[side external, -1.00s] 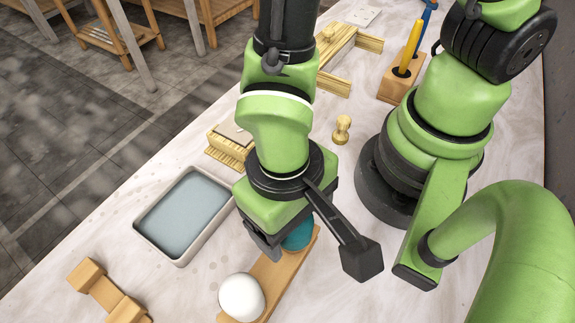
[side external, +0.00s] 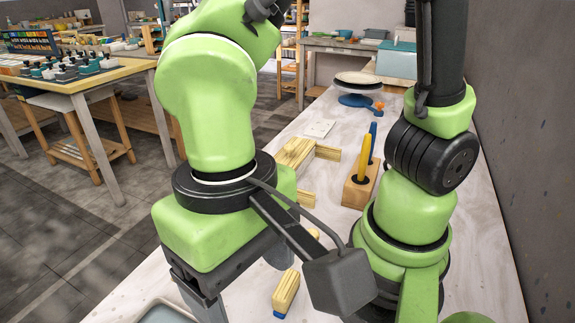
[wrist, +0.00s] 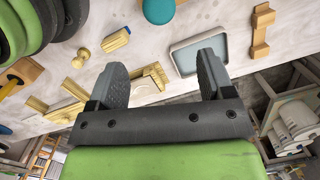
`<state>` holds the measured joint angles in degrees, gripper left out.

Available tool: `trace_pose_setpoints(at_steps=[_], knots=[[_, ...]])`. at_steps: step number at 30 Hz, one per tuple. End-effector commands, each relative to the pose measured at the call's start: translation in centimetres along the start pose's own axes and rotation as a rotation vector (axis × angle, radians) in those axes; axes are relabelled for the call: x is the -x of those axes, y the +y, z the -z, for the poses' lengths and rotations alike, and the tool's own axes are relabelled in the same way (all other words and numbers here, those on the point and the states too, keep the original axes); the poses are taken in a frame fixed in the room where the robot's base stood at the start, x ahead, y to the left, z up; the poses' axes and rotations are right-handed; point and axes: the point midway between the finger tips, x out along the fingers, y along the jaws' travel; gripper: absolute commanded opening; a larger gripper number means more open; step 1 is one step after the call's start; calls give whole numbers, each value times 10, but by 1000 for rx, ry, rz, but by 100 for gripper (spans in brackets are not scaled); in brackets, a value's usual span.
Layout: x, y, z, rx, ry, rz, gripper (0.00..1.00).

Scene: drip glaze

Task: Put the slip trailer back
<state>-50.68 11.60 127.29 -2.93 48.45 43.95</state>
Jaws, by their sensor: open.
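A teal round bulb (wrist: 158,10), which may be the slip trailer, is at the top edge of the wrist view, partly cut off. It is out of the side view. My gripper (wrist: 160,78) is open, with its two grey fingers apart and nothing between them. The bulb is beyond the fingertips, apart from them. In the side view my gripper's fingers (side external: 240,285) point down over the table, partly hidden by my arm and cut off by the lower edge.
A grey-blue tray (wrist: 184,68) lies near the right finger in the wrist view. A wooden block with a blue end (side external: 287,289), a wooden holder with upright tools (side external: 359,192) and pale wooden pieces (side external: 296,152) are on the table. A wooden stand (wrist: 262,35) lies beyond the tray.

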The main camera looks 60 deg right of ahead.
Motion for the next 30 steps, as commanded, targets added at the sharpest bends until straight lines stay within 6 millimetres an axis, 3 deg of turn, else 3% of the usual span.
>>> trace_pose_setpoints(at_steps=[6, 12, 19, 30], knots=[[68, 53, 42, -56, 182, 228, 75], [111, 113, 48, -84, 452, 327, 75], [126, 144, 39, -90, 636, 314, 75], [127, 147, 38, -87, 653, 310, 75]])
